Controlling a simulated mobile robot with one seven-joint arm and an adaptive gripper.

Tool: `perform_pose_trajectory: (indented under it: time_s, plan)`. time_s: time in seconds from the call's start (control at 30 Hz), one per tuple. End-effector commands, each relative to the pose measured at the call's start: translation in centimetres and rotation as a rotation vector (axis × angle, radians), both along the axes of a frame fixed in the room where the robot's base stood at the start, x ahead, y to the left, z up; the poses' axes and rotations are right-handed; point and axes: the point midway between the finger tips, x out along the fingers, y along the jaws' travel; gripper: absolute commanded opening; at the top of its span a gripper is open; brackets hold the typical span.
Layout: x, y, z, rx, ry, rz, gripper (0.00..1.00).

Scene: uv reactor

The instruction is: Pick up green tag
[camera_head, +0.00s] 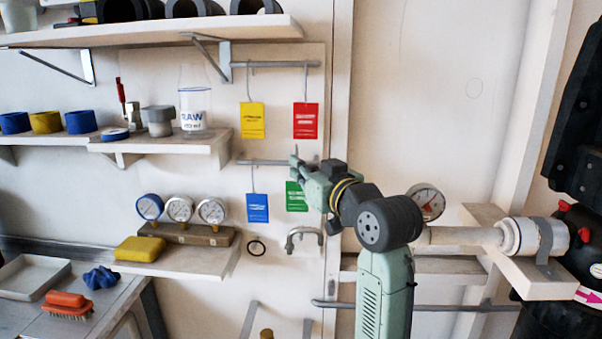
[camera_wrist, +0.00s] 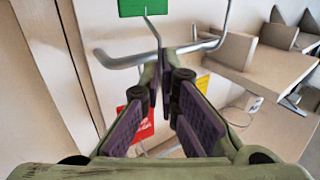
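The green tag (camera_head: 296,196) hangs below the middle wall rail (camera_head: 262,162), partly hidden behind my gripper in the head view. In the wrist view the green tag (camera_wrist: 146,7) is at the top edge, cut off, with its wire hook (camera_wrist: 152,28) running to the rail (camera_wrist: 118,59). My gripper (camera_head: 296,161) is at the rail, just above the tag. In the wrist view my gripper's fingertips (camera_wrist: 161,60) are close together at the hook wire. Whether they press on the wire cannot be told. The tag still lies against the wall area.
A red tag (camera_head: 306,120) and a yellow tag (camera_head: 252,120) hang above; a blue tag (camera_head: 257,208) hangs at the left. A shelf (camera_head: 188,262) with gauges (camera_head: 180,208) is lower left. A pipe with a gauge (camera_head: 426,201) stands right of my arm.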

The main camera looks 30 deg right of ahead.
Motion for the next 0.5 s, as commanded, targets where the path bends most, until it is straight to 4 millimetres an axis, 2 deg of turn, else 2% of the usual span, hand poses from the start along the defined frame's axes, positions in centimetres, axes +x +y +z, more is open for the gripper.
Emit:
perform_pose_trajectory:
  time_s: [0.03,0.5]
  plan:
    - [-0.5,-0.1,0.8,0.0,-0.001,-0.003,0.0]
    - [-11.7,-0.9,1.5,-0.001,-0.001,-0.003,0.0]
